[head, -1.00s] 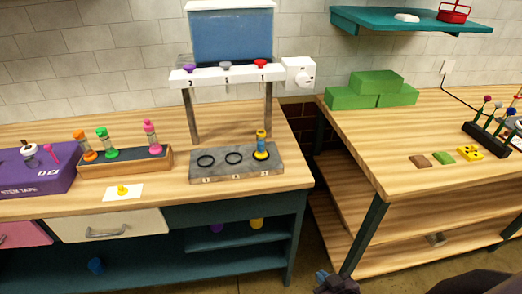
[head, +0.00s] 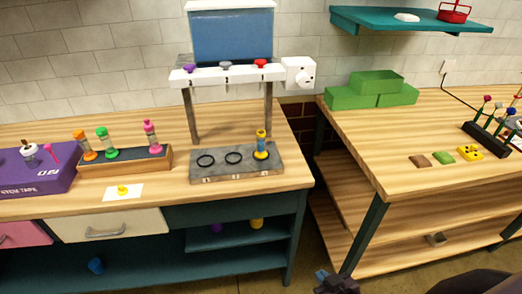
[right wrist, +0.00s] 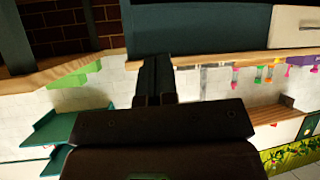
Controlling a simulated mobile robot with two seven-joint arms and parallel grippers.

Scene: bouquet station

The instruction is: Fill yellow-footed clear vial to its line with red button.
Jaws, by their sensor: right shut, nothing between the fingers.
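The yellow-footed vial (head: 261,146) stands upright on the right ring of the grey base (head: 240,178), under the dispenser's red button (head: 260,64). Its clear wall is too small to make out a line or a fill level. The dispenser has a clear blue tank (head: 232,35) on a white bar with purple, grey and red buttons. My right gripper (head: 336,283) is at the bottom edge of the head view, low and far from the vial. In the right wrist view its fingers (right wrist: 157,75) are together and empty. My left gripper is not in view.
A wooden rack (head: 127,162) with orange, green and pink vials stands left of the base. A purple box (head: 35,178) is farther left. The right table (head: 365,140) holds green blocks (head: 372,90); a gap separates the tables.

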